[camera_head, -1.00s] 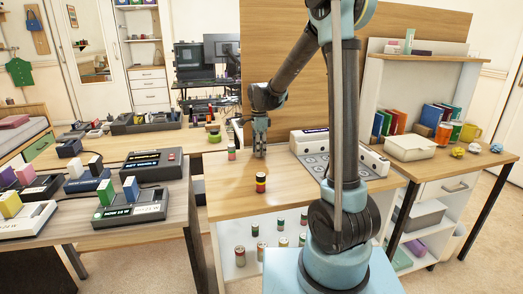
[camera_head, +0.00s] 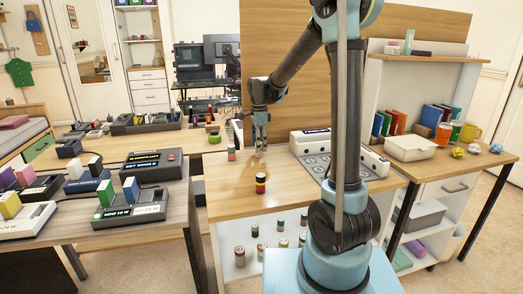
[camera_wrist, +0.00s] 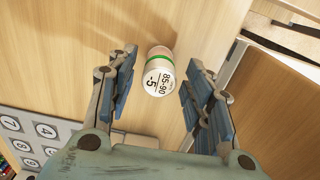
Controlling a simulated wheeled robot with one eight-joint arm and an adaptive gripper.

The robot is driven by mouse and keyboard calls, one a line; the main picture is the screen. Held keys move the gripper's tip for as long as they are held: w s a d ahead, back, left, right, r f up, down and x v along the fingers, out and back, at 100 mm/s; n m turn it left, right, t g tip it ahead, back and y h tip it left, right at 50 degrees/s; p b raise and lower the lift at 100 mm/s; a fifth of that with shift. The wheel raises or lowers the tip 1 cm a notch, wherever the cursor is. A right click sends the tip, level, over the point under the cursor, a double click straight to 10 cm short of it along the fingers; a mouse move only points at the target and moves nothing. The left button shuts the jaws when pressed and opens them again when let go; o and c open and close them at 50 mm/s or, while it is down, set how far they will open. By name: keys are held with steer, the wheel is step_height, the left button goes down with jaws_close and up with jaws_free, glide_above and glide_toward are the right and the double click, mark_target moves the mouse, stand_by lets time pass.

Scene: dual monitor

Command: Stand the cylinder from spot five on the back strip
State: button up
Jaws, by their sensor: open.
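A small cylinder (camera_head: 231,152) with a pale body and red and green bands stands near the left edge of the wooden table. In the wrist view a cylinder (camera_wrist: 159,76) with a white printed end and green and pink bands shows between the fingertip lines. My gripper (camera_head: 261,148) points down over the table, right of the banded cylinder and apart from it in the head view. Its fingers (camera_wrist: 158,88) are spread, with nothing gripped. Another cylinder (camera_head: 261,183), dark with yellow and red bands, stands nearer the front edge. I cannot make out which strip is the back strip.
A white panel with numbered round spots (camera_head: 317,160) lies right of my gripper; its numbers show in the wrist view (camera_wrist: 38,133). Several cylinders (camera_head: 281,240) stand on the lower shelf. A tall wooden board (camera_head: 295,75) rises behind the table. Bare tabletop lies around the dark cylinder.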

step_height(320, 180, up, 10)
steer(key=shift+f, duration=0.25)
stand_by(0.3)
